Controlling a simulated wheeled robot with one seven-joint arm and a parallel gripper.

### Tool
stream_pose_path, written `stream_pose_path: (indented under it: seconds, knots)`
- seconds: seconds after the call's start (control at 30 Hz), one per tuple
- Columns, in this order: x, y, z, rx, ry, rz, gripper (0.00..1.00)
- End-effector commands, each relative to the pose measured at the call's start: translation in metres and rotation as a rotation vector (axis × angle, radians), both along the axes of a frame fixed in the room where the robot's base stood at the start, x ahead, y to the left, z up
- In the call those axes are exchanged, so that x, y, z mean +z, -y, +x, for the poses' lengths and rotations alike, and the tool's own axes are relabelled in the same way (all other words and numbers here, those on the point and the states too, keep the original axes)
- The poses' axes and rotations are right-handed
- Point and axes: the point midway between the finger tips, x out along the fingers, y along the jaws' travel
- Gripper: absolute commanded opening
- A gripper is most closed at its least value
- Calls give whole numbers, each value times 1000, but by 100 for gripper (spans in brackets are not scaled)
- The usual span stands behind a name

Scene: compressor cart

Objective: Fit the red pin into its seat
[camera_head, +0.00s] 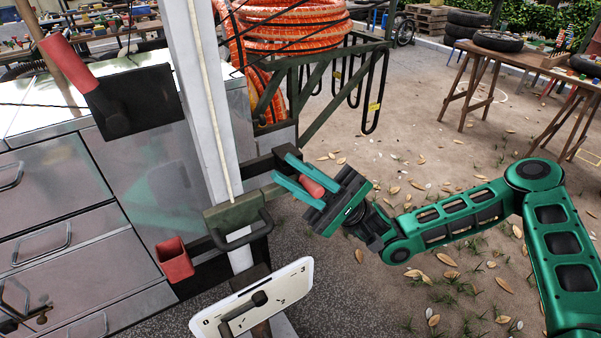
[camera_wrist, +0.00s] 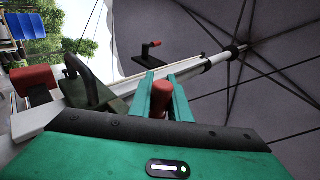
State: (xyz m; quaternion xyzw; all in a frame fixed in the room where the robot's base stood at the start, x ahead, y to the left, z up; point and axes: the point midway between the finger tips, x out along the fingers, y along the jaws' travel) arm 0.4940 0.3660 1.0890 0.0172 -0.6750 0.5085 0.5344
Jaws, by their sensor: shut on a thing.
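My gripper (camera_head: 287,172) is at the right side of the pale upright post, its two teal fingers pointing left toward it. It is shut on the red pin (camera_head: 312,187), whose rounded body shows between the fingers. In the wrist view the red pin (camera_wrist: 160,98) lies between the two fingers (camera_wrist: 159,78). A dark bracket (camera_head: 262,165) on the post sits close beyond the fingertips. I cannot tell whether it is the seat, or whether the pin touches it.
A dark bracket with a handle (camera_head: 238,222) and a red open box (camera_head: 174,258) are on or beside the white post (camera_head: 205,110). A white panel (camera_head: 255,302) is below. A grey cabinet (camera_head: 75,240) stands left, with orange hose (camera_head: 290,35) behind.

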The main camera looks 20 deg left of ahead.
Motion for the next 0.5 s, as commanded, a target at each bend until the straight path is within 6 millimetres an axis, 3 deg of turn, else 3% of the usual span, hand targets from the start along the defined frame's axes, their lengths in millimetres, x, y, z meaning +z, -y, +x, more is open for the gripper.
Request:
stream_pose_path:
  seconds: [0.2,0.23,0.3,0.5]
  knots:
    - [0,-4,3,-1,0,1,0]
    - [0,-4,3,-1,0,1,19]
    - [0,-3,3,-1,1,0,36]
    - [0,-3,3,0,0,0,38]
